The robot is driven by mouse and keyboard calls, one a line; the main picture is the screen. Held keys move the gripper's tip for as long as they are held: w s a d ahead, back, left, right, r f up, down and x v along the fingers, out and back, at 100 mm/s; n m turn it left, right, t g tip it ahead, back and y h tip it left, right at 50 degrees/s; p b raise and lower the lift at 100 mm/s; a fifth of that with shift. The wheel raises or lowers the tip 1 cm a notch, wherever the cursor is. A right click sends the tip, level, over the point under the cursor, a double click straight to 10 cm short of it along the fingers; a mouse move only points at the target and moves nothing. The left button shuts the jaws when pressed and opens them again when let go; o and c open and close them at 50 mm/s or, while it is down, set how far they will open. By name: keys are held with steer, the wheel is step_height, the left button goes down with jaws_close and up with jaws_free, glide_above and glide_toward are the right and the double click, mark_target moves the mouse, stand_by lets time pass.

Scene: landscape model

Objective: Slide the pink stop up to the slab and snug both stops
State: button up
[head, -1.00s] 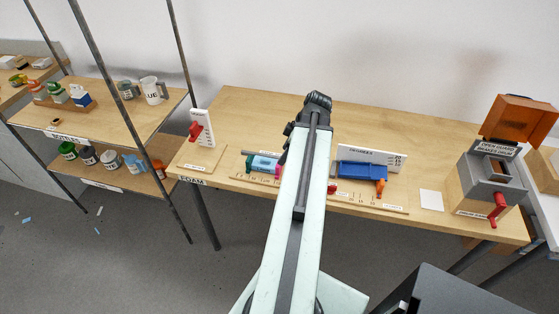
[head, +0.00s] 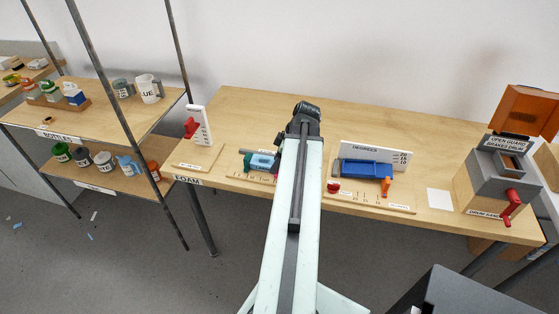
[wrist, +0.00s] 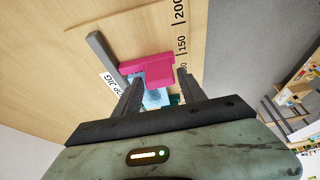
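In the wrist view the pink stop (wrist: 148,68) is on the stop jig, by the grey rail (wrist: 102,52). The light-blue slab (wrist: 157,98) shows between my fingers, next to the pink stop. A bit of the teal stop (wrist: 176,99) shows beyond it, mostly hidden. My gripper (wrist: 157,84) is open, its fingers apart over the jig near the pink stop. I cannot tell whether pink stop and slab touch.
A grey drum sander (head: 501,175) with a raised orange guard stands at the far right. A white board with a red lever (head: 193,128) stands left of the jig. The table's back is clear.

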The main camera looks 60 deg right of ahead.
jaws_close()
steer(key=shift+d, duration=0.1)
stand_by(1.1)
